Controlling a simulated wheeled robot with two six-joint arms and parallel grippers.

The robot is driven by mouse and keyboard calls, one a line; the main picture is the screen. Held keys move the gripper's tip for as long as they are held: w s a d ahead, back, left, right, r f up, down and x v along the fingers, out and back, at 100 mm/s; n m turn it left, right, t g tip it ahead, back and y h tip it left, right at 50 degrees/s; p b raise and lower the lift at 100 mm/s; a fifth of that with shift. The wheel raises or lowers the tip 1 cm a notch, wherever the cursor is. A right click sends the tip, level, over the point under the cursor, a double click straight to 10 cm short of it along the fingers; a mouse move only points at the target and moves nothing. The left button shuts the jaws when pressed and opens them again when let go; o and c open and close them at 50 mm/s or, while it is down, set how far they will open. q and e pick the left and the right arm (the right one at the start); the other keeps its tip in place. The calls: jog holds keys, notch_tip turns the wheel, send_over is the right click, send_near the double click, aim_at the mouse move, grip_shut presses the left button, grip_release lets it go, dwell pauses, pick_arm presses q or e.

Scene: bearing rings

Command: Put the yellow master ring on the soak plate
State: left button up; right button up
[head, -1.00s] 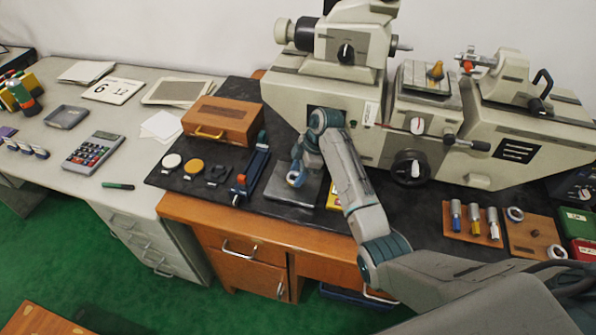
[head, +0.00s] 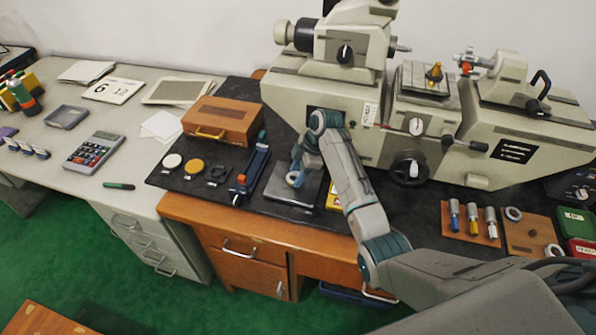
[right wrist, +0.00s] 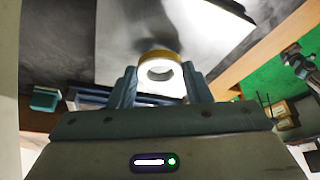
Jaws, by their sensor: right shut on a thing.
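My right gripper (head: 294,178) is over the grey soak plate (head: 308,190) in the head view. It is shut on a ring (right wrist: 160,72), which in the right wrist view has a yellow outer band and a bright white face. This looks like the yellow master ring. The ring sits between the two fingertips, with the pale plate (right wrist: 125,55) behind it and a dark shadow on the plate close to it. I cannot tell whether the ring touches the plate. My left gripper is not in view.
A blue stand (head: 254,172) is close left of the plate. White, yellow and black discs (head: 194,166) lie farther left, before a wooden box (head: 222,119). The large measuring machine (head: 435,125) stands behind and right. A yellow item (head: 334,196) lies just right of the plate.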

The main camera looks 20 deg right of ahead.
jog(key=shift+f, duration=0.3)
dwell(0.8)
jog(key=o, duration=1.1)
jog(key=shift+o, duration=0.2)
notch_tip(320, 180, up, 8)
jog(key=p, duration=0.7)
jog(key=shift+r+p, duration=0.25)
jog(key=shift+p, duration=0.15)
